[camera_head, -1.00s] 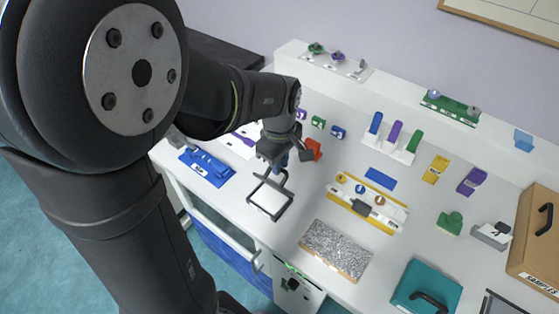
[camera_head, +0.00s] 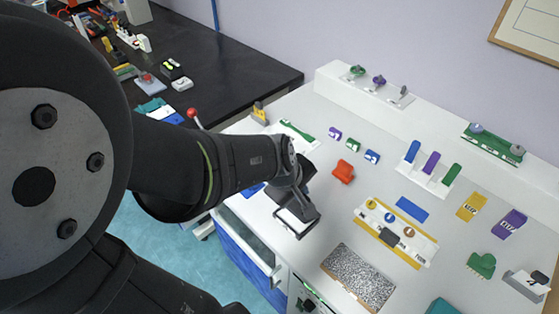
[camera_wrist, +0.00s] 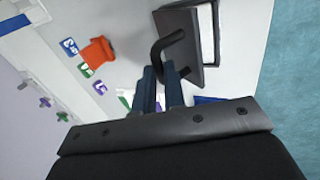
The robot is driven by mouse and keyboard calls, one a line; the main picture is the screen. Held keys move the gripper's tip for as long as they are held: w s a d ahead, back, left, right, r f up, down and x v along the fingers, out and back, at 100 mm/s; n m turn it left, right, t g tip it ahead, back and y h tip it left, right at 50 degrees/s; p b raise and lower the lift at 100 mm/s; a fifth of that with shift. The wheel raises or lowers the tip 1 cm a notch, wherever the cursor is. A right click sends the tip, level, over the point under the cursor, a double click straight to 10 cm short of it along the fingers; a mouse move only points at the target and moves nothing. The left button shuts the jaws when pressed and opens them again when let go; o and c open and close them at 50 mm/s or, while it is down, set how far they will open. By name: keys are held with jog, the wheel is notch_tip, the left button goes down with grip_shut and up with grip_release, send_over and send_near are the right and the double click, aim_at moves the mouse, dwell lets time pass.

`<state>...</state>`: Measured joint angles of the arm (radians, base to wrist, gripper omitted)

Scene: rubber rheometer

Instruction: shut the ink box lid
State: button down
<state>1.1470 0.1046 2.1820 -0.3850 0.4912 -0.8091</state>
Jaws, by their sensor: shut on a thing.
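The ink box (camera_head: 297,224) is a small dark-framed box with a white pad, near the front edge of the white bench. It also shows at the top of the wrist view (camera_wrist: 213,30). Its dark lid (camera_wrist: 184,40) stands open, with the white pad visible beside it. A dark bent handle (camera_wrist: 168,42) sticks out from the lid. My gripper (camera_wrist: 162,76) is shut on this handle, its blue-grey fingers at the handle's end. In the head view my gripper (camera_head: 292,197) is at the back of the box and partly hides the lid.
A red-orange block (camera_head: 344,171) lies behind and right of the box. A yellow-and-white rack (camera_head: 396,232) and a grey speckled mat (camera_head: 358,276) are to the right. Small blue (camera_head: 372,157) and purple (camera_head: 335,133) blocks stand farther back. The bench's front edge is close.

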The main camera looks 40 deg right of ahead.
jog(key=shift+a+f+h, duration=0.2)
jog(key=shift+a+h, duration=0.2)
jog(key=shift+a, duration=0.1)
jog(key=c, duration=1.5)
grip_release()
jog(key=shift+r, duration=0.15)
jog(key=v, duration=1.7)
